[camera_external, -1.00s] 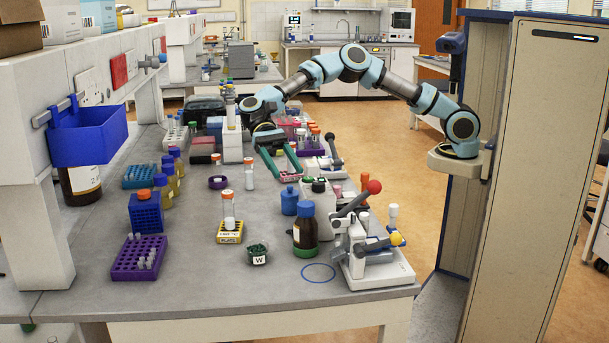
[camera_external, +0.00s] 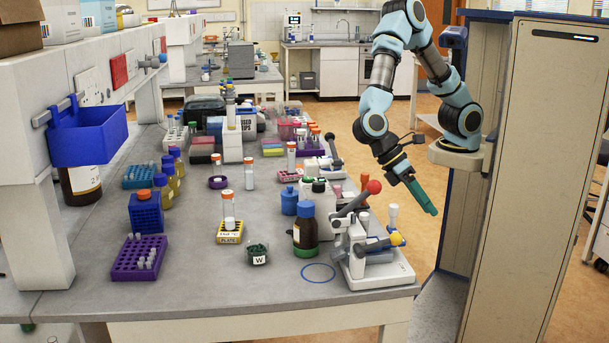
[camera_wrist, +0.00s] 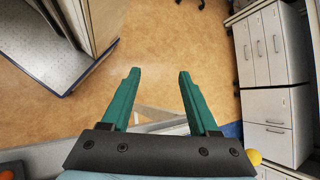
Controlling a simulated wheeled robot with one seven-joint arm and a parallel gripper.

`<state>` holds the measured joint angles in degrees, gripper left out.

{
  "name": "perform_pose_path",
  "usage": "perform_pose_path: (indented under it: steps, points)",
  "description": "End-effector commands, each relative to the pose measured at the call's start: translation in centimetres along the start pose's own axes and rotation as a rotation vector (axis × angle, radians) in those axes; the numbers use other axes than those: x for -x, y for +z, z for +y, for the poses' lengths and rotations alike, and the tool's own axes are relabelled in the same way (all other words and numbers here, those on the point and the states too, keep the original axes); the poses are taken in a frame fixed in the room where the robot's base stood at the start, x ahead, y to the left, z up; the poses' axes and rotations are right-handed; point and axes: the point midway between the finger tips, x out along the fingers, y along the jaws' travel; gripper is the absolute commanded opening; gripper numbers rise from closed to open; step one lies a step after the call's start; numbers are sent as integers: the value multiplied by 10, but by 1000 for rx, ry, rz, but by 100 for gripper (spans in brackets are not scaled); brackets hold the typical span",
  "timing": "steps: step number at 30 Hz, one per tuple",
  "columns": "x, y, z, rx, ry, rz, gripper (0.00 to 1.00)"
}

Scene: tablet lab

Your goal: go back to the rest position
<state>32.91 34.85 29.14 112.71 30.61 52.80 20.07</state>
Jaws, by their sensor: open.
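My gripper (camera_external: 432,210) hangs at the right of the bench in the external view, beyond the bench's right edge and pointing down to the right. The arm is folded up near its mount. In the wrist view my gripper (camera_wrist: 158,80) shows two green fingers spread apart with nothing between them. Bare floor lies beneath the fingertips.
A white press (camera_external: 372,262) with a red-knobbed lever stands at the bench's right front corner, below and left of my gripper. The grey bench (camera_external: 190,262) holds racks, bottles and vials. A tall cabinet (camera_external: 545,180) stands at the right. White drawers (camera_wrist: 268,115) show in the wrist view.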

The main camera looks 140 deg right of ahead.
Motion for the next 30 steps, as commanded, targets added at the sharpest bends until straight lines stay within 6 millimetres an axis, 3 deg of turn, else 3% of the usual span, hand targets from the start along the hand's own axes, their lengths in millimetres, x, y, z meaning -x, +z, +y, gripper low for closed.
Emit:
perform_pose_path:
  steps: [1,6,12,18,30]
  points:
    - [-6,4,24,72,87,84,61]
    - [4,11,96,336,323,328,61]
    - [28,26,151,616,494,506,61]
    - [36,35,172,754,553,570,61]
    - [37,36,174,766,558,574,61]
